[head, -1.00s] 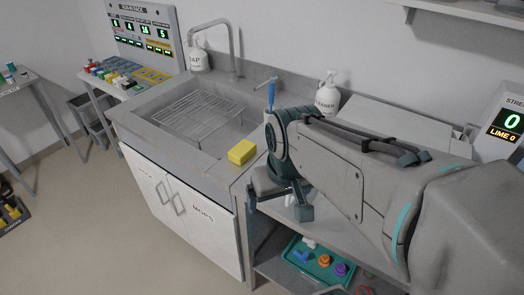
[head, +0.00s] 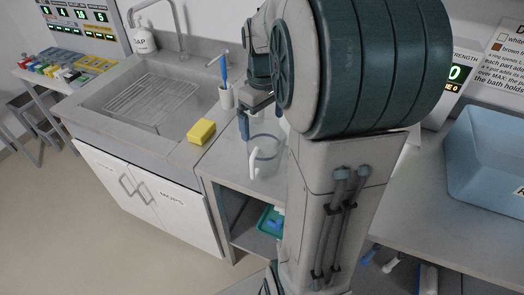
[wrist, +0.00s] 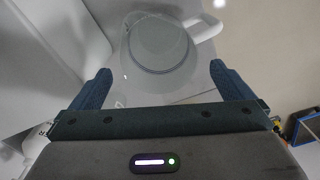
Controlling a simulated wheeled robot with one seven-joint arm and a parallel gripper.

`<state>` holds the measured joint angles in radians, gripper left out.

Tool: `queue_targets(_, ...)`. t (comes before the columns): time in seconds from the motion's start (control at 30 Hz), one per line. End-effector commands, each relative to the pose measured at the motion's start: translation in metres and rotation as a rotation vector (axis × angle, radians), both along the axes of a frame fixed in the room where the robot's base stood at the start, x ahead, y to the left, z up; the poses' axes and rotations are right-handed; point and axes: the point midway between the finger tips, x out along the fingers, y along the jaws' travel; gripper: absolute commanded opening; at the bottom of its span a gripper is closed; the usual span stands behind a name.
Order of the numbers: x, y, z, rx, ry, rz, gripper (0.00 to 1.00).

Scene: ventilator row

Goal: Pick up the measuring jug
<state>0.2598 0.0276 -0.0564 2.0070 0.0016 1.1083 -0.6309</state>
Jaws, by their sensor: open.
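The measuring jug (head: 266,148) is clear, with a white handle (head: 253,161). It stands on the grey counter right of the sink, partly hidden behind my arm. In the wrist view the jug (wrist: 160,42) shows from above, its handle pointing to the upper right. My gripper (wrist: 160,70) is open and empty, its two dark blue fingers spread on either side of the near part of the jug. In the head view my gripper (head: 258,108) is above the jug, mostly covered by my arm. I cannot tell the exact height gap.
A white cup (head: 226,97) with a blue-handled brush stands behind the jug. A yellow sponge (head: 201,132) lies at the sink (head: 132,110) edge. A pale blue bath (head: 490,160) is on the right counter. A teal tray (head: 268,222) sits on the shelf below.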

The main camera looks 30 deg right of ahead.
Motion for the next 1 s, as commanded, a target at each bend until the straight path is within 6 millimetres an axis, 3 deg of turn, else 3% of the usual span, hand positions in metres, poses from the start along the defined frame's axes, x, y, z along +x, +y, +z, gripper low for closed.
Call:
queue_targets(0.6, -0.005, -0.003, -0.071, 0.001, 0.001, -0.001, 1.0)
queue_targets(0.9, -0.004, -0.003, -0.077, 0.0, -0.001, 0.0, 1.0)
queue_targets(1.0, -0.004, -0.003, -0.077, 0.0, -0.001, 0.0, 0.75)
